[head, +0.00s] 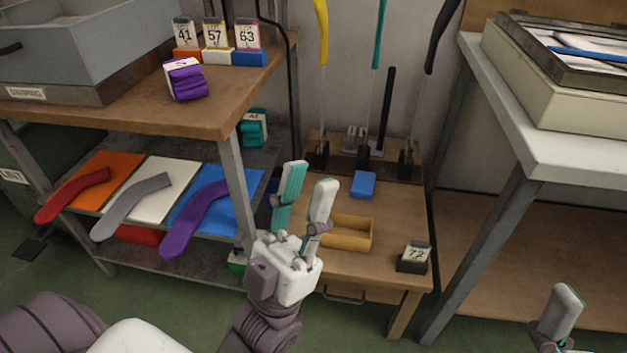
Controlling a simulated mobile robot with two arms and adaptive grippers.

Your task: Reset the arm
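My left gripper (310,174) is raised in front of the small wooden table, with its two teal-and-white fingers pointing up. The fingers stand apart with a gap between them, and I see nothing held there. It hides part of the small table's left side and the shelf unit's right edge. My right gripper (562,312) is at the bottom right corner. Only one finger and part of its base show, and the rest is cut off by the frame, so its opening cannot be told.
A white-topped bench (560,160) stands right.

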